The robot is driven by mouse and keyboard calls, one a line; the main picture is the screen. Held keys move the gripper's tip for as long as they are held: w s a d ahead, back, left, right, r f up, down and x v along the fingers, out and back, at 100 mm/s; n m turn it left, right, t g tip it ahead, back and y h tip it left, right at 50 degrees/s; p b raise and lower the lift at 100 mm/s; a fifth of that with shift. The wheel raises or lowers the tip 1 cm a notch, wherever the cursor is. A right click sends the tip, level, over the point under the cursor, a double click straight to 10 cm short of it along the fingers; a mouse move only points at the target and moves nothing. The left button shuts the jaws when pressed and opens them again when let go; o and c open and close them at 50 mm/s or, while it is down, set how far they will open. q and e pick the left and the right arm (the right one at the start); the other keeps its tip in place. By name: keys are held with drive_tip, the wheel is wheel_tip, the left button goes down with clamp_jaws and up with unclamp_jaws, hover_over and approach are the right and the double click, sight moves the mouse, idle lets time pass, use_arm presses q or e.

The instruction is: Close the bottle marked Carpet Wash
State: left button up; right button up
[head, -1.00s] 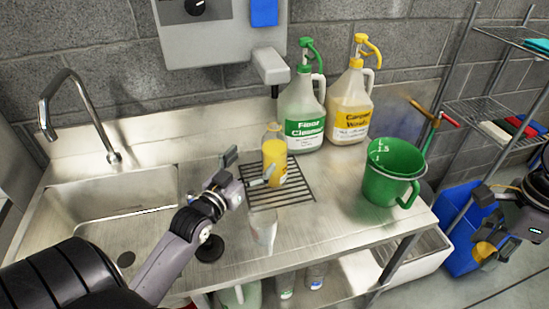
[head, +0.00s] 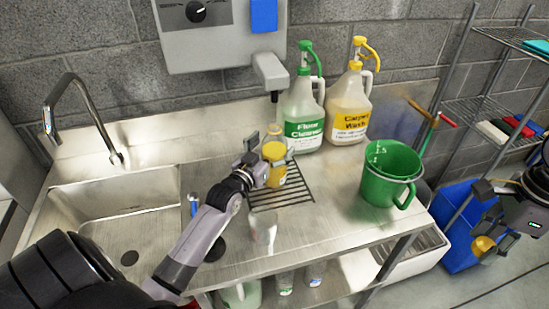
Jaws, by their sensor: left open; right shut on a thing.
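A small bottle with yellow contents (head: 275,175) stands on the drain grate (head: 290,197); I cannot read its label. My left gripper (head: 271,151) is open at this bottle, with its fingers around the upper part; contact cannot be told. A large jug labelled Carpet Wash (head: 349,119), with a yellow pump top, stands at the back of the counter. My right gripper (head: 486,241) is at the right edge, beyond the counter, shut on a small yellow cap (head: 482,246).
A jug labelled Floor Cleaner (head: 304,115) stands beside the Carpet Wash jug. A green measuring pail (head: 387,180) is at the counter's right. A whitish cup (head: 263,228) stands near the front edge. A dispenser nozzle (head: 271,73) hangs above; the sink (head: 115,205) is left.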

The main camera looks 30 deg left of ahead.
use_arm(q)
drive_tip(key=shift+w+a+f, duration=0.1)
drive_tip(key=shift+w, duration=0.75)
drive_tip(key=shift+s, duration=0.1)
drive_tip(key=c, duration=2)
drive_tip(key=shift+r, duration=0.2)
clamp_jaws()
